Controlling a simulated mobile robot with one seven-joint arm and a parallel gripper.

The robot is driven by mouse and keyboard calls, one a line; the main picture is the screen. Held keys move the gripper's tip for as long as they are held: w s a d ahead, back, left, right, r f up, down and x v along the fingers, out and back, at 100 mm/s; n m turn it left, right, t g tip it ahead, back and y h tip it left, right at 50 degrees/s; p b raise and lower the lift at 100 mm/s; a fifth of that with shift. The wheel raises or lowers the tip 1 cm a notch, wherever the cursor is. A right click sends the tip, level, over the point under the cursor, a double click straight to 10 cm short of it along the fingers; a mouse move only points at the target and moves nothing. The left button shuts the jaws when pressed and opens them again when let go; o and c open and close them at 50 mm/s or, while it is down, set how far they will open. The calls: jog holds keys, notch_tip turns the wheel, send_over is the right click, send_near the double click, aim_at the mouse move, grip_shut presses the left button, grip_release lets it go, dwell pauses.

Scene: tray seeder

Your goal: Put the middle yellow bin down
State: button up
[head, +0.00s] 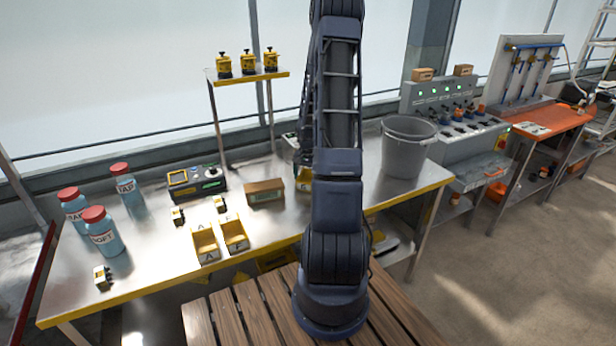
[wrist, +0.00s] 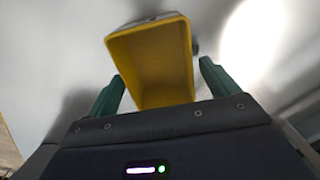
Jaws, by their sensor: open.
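In the wrist view a yellow bin (wrist: 152,65) lies between the green fingers of my gripper (wrist: 161,74). The fingers are open, one on each side of it, with a narrow gap on the right; contact on the left is hard to tell. The bin appears to rest on the pale metal tabletop. In the head view part of a yellow bin (head: 304,186) shows just left of my arm, which hides the rest of it and my gripper. Two more yellow bins, one marked A (head: 206,246) and one marked F (head: 235,234), stand side by side on the table.
The metal table (head: 150,262) also holds blue bottles with red caps (head: 105,232), a dark control box (head: 196,183), a brown box (head: 264,191) and a grey bucket (head: 405,150). A raised shelf (head: 240,76) stands at the back.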

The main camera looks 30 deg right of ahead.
jog(key=shift+r, duration=0.1)
jog(key=s+a+r+n, duration=0.1)
jog(key=s+a+r, duration=0.15)
jog(key=r, duration=0.85)
jog(key=s+a+r+n, duration=0.1)
jog(key=s+a+r, duration=0.15)
jog(key=r, duration=0.75)
jog(key=s+a+r+n+t, duration=0.1)
jog(key=s+a+r, duration=0.3)
jog(key=s, duration=0.4)
jog(key=s+a+r+n+t, duration=0.2)
jog(key=s+a+r, duration=0.3)
jog(key=s, duration=0.3)
jog(key=s+a+r+n+t, duration=0.1)
jog(key=s+a+r+n, duration=0.3)
jog(key=s, duration=0.4)
jog(key=a+r, duration=0.1)
jog(key=a, duration=0.1)
jog(key=shift+s+a+r+t, duration=0.25)
jog(key=shift+s+a+t, duration=0.05)
jog(key=shift+s+a, duration=0.1)
